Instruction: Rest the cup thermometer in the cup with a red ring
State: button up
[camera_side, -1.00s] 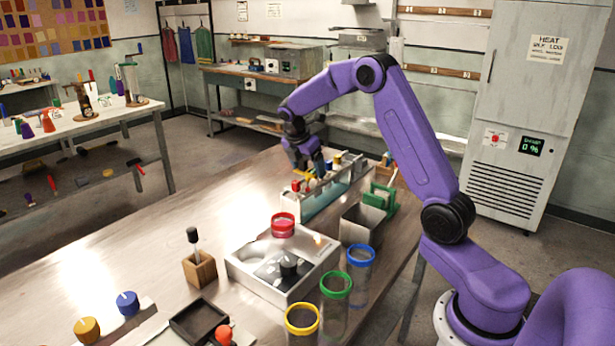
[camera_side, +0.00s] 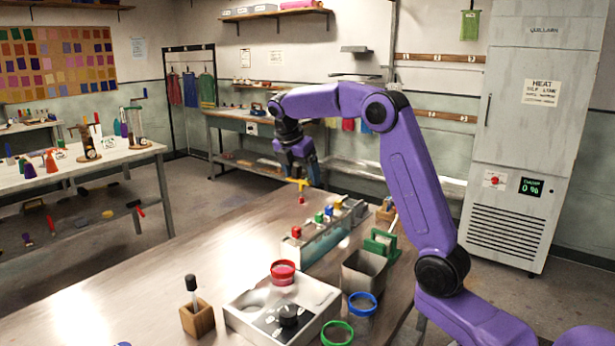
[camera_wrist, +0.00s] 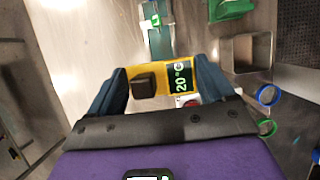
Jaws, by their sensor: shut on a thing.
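A small red part shows at the thermometer's lower end. In the wrist view the thermometer's yellow head (camera_wrist: 165,67) sits between the two fingers, with a dark knob and a display reading 20 °C. The cup with a red ring (camera_side: 283,269) stands upright on the white box, nearer the side camera than my gripper and apart from it. I cannot tell for sure whether the wrist view shows this cup.
The rack (camera_side: 322,243) holds several coloured-topped things. A grey open bin (camera_side: 363,273) and a green handled thing (camera_side: 380,243) stand right of it. The white box (camera_side: 240,309) has a black knob. Blue-ringed (camera_side: 362,303) and green-ringed (camera_side: 337,332) cups stand in front. The left tabletop is mostly clear.

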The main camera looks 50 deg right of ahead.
jog(key=s+a, duration=0.3)
jog(key=a, duration=0.5)
jog(key=s+a, duration=0.3)
jog(key=a, duration=0.4)
jog(key=shift+w+f, duration=0.2)
jog(key=shift+f, duration=2.35)
jog(key=shift+f, duration=5.35)
jog(key=o, duration=0.9)
